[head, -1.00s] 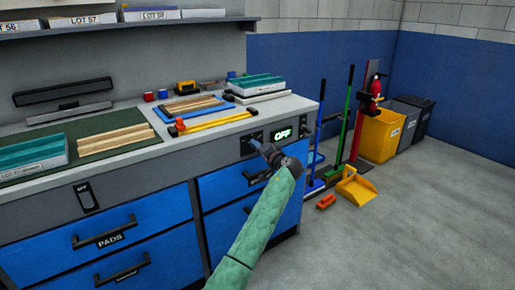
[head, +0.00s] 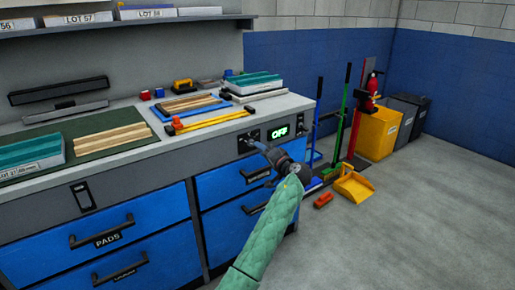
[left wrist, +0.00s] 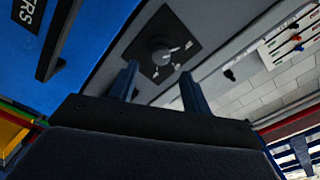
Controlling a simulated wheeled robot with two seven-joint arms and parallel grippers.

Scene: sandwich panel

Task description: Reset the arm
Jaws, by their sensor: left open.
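My left arm, in a green quilted sleeve, reaches up from the bottom of the head view. In the left wrist view, the two fingers of the gripper (left wrist: 160,88) stand apart. Beyond them is a round dark knob (left wrist: 161,53) on a black square plate (left wrist: 150,42), with a pale pointer mark. The knob is clear of the fingers in that view. My right gripper is not in view.
Blue drawers with black handles (head: 101,232) lie below the bench top. Trays, wood strips (head: 113,143) and a yellow tool (head: 209,122) lie on it. The floor (head: 430,230) nearer me is clear.

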